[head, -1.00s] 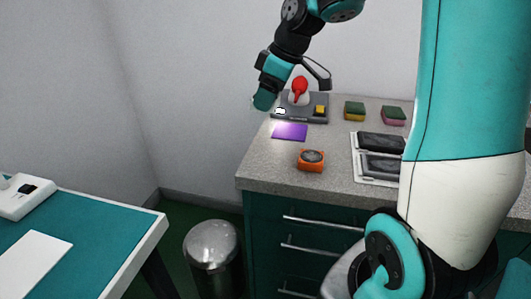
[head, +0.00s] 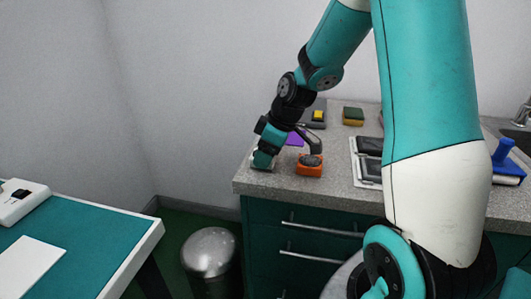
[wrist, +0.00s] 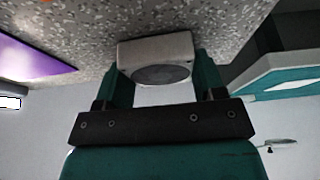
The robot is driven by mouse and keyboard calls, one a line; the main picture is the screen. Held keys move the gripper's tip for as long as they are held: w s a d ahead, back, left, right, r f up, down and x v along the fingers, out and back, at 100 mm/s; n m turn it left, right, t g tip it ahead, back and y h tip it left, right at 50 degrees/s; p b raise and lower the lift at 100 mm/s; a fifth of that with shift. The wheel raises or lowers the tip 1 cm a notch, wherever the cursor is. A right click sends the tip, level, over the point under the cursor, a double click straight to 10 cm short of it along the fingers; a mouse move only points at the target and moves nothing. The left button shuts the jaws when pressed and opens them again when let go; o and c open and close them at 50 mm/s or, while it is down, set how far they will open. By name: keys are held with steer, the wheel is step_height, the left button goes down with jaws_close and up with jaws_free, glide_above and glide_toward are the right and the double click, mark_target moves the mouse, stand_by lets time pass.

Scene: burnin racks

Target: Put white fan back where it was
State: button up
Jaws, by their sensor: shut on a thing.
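The white fan (wrist: 153,48) is a small pale box with a dark round grille, between the two teal fingers of my gripper (wrist: 163,75) in the wrist view. My gripper (head: 263,160) is shut on it at the front left corner of the speckled grey counter (head: 330,188) in the head view. Only a pale edge of the fan (head: 262,167) shows there. It is at or just above the counter top; I cannot tell whether it touches.
An orange fan (head: 309,170) stands close to the right of my gripper. A purple sheet (head: 295,140) lies behind; it also shows in the wrist view (wrist: 32,50). A metal bin (head: 209,250) stands below.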

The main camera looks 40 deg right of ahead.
steer(key=shift+f, duration=0.15)
steer(key=o, duration=1)
steer(key=p+v, duration=0.1)
steer(key=v, duration=1.1)
steer(key=s+a+r+g+y, duration=0.1)
steer(key=s+a, duration=0.2)
steer(key=a, duration=0.6)
steer(key=s+a+g, duration=0.1)
steer(key=s+a, duration=0.3)
steer(key=a, duration=0.4)
steer(key=s+a+g, duration=0.1)
steer(key=s+a, duration=0.7)
steer(key=s, duration=0.3)
steer(key=shift+s+a+f+m, duration=0.25)
steer(key=shift+a+f+m, duration=0.05)
steer(key=shift+f, duration=0.05)
